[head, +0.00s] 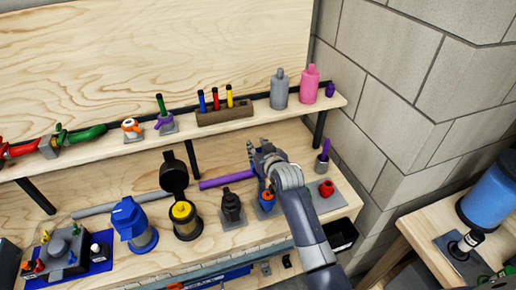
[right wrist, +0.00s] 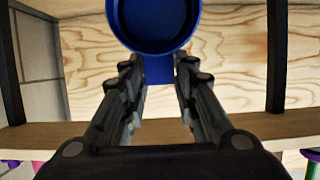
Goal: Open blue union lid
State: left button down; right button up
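In the right wrist view a round blue piece (right wrist: 155,22), which looks like the blue union lid, shows at the top with its dark hollow side facing me. A blue tab (right wrist: 158,72) runs down from it between my fingertips. My right gripper (right wrist: 160,70) has its two fingers apart, one on each side of the tab; I cannot tell if they touch it. In the head view my right gripper (head: 258,150) is above a small blue and orange fitting (head: 266,203) on the bench, and hides part of it. My left gripper is out of view.
A purple-handled tool (head: 323,157) and a red knob (head: 326,188) are to the right. The upper shelf (head: 250,110) runs behind.

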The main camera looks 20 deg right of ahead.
grip_shut()
jog(key=shift+s+f+b, duration=0.2)
jog(key=shift+s+b, duration=0.1)
jog(key=shift+b, duration=0.05)
jog(key=shift+s+t+b, duration=0.7)
jog(key=shift+t+b, duration=0.05)
jog(key=shift+t, duration=0.05)
jog(key=shift+s+r+t+b, duration=0.3)
jog(key=shift+s+t+b, duration=0.05)
jog(key=shift+s+t, duration=0.05)
jog(key=shift+r, duration=0.1)
